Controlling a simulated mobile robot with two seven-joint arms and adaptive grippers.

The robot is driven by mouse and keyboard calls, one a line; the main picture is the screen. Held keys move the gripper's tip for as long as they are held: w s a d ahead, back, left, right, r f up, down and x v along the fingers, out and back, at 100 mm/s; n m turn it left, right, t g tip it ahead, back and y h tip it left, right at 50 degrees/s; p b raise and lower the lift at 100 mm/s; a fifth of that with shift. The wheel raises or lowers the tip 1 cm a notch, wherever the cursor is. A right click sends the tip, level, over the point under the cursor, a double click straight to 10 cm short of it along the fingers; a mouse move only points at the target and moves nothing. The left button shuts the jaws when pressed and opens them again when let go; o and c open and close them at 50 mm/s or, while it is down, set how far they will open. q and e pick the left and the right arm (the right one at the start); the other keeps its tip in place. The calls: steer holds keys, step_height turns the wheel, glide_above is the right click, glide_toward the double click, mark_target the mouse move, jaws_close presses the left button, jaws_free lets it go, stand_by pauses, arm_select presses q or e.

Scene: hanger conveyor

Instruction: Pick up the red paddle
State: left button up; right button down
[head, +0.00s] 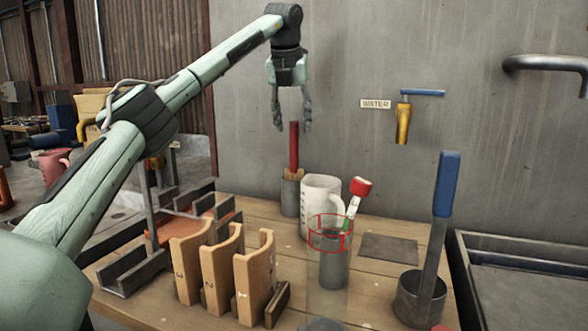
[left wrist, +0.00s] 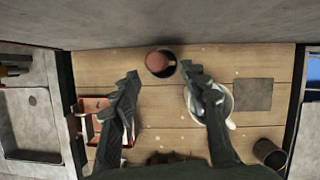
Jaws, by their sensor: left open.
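The red paddle (head: 294,146) stands upright in a grey cylindrical holder (head: 290,197) near the back wall; its red handle is on top and a wooden part shows at the holder's mouth. In the left wrist view, a red-brown shape (left wrist: 158,62) shows in a dark round holder, beyond the fingertips. My left gripper (head: 293,128) is open and points down, its fingers on either side of the handle's top in the head view. In the left wrist view its fingers (left wrist: 165,78) are spread with nothing between them. Contact with the handle cannot be told. My right gripper is not in view.
A white pitcher (head: 320,190) stands close right of the holder, with a red-topped tool (head: 360,187) beside it. A clear vessel with a red band (head: 329,233), a blue-handled ladle (head: 446,185) and wooden racks (head: 254,280) stand nearer. A grey plate (head: 388,248) lies flat.

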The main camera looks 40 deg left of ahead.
arm_select(q)
glide_above(294, 168)
steer(key=x, duration=0.2)
steer(key=s+x, duration=0.1)
steer(key=x, duration=0.3)
steer(key=shift+s+d+f, duration=0.1)
steer(key=shift+d+f, duration=0.05)
steer(key=shift+f, duration=0.25)
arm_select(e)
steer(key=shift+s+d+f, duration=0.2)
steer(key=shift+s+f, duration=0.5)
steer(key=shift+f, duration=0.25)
arm_select(q)
jaws_close()
